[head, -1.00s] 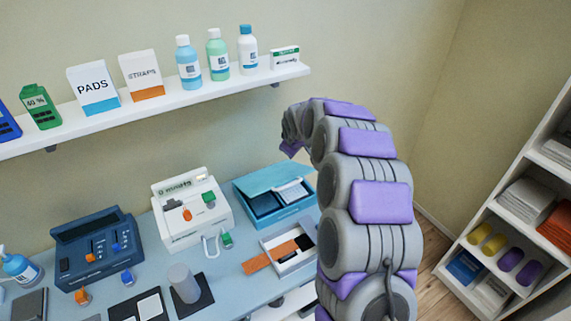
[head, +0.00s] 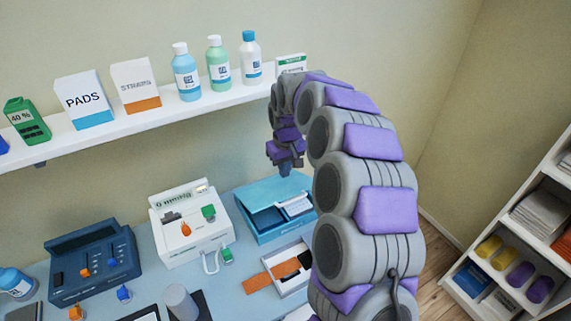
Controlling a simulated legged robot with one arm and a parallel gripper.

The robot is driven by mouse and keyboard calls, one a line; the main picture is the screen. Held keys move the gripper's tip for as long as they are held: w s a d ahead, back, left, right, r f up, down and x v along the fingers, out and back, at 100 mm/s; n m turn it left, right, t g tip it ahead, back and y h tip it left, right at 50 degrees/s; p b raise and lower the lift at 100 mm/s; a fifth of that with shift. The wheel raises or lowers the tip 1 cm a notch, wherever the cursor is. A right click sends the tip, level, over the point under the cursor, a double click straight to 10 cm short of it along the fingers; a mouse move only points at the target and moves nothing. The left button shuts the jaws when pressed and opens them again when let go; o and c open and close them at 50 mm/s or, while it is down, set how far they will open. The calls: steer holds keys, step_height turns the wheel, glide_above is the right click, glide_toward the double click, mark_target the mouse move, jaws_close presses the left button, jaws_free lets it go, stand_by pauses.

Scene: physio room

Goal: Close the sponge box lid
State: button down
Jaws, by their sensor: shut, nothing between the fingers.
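The teal sponge box (head: 271,229) stands at the back right of the table, against the wall. Its teal lid (head: 262,194) is tilted over the box and not flush; the front right opening shows white contents (head: 297,206). My gripper (head: 285,170) hangs pointing down just above the back of the lid. It is shut and empty. I cannot tell whether its tip touches the lid. My arm hides the right side of the box's surroundings.
A white device (head: 190,222) stands left of the box. A white tray (head: 292,283) with an orange strip lies in front. A shelf (head: 150,117) with bottles and cartons runs above. A shelving unit (head: 500,240) stands right.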

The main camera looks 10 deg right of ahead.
glide_above(285, 197)
step_height(285, 197, down, 6)
steer(key=shift+s+r+b, duration=0.15)
steer(key=shift+r+b, duration=0.05)
steer(key=shift+b, duration=0.1)
steer(key=shift+s+d+f+b, duration=0.15)
steer(key=shift+s+d+f, duration=0.05)
steer(key=shift+s+f, duration=0.4)
steer(key=shift+s+d+f+b, duration=0.15)
steer(key=shift+s+f, duration=0.4)
steer(key=shift+f, duration=0.05)
steer(key=s+f+t+b, duration=0.1)
steer(key=f, duration=0.3)
steer(key=s+d+f+t+b, duration=0.1)
steer(key=s+f, duration=0.1)
steer(key=f, duration=0.2)
steer(key=s+f+y+b, duration=0.1)
steer(key=f, duration=0.3)
steer(key=shift+s+d+t, duration=0.3)
steer(key=shift+s+t, duration=0.05)
steer(key=shift+t, duration=0.05)
steer(key=shift+s+f, duration=0.1)
steer(key=shift+f, duration=0.15)
steer(key=shift+s+f, duration=0.15)
